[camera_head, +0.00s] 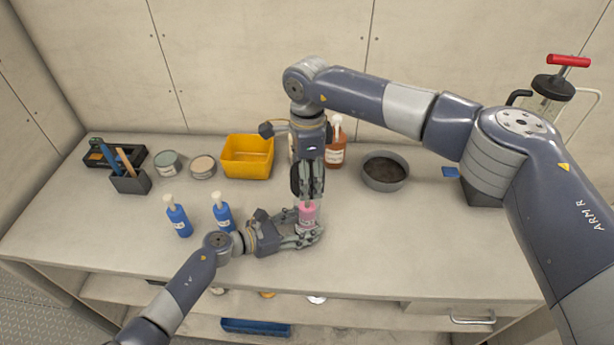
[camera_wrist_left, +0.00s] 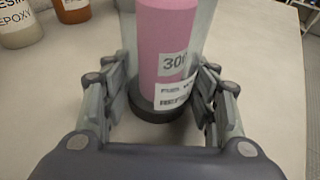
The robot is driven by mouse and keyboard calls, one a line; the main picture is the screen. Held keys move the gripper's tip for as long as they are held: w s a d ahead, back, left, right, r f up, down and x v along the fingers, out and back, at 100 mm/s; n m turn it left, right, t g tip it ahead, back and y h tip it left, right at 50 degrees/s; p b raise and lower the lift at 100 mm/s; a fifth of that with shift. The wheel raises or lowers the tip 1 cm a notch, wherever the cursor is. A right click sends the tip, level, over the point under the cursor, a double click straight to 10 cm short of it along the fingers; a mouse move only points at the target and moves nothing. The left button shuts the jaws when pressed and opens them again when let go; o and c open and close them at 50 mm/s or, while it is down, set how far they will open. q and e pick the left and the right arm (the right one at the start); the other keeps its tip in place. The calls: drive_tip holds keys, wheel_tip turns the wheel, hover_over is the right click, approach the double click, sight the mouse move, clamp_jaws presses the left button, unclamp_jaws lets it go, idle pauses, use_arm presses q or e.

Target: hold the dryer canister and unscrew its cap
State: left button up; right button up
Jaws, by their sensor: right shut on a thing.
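The dryer canister (camera_head: 307,214) stands near the middle of the counter's front part. In the left wrist view it is a clear cylinder with pink filling, a white label and a dark base (camera_wrist_left: 160,105). My right gripper (camera_head: 308,197) points down from above and is shut at the canister's top. The cap itself is hidden by the right fingers in the head view and lies outside the left wrist view.
Two blue pump bottles (camera_head: 178,217) (camera_head: 223,213) stand left of the canister. Behind are a yellow bin (camera_head: 235,171), an amber bottle (camera_head: 336,153) and a grey bowl (camera_head: 385,183). The counter's (camera_head: 420,245) right front is clear.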

use_arm(q)
drive_tip(key=shift+o, duration=1.4)
drive_tip(key=v, duration=1.2)
drive_tip(key=shift+a, duration=0.15)
use_arm(e)
drive_tip(key=shift+a, duration=0.1)
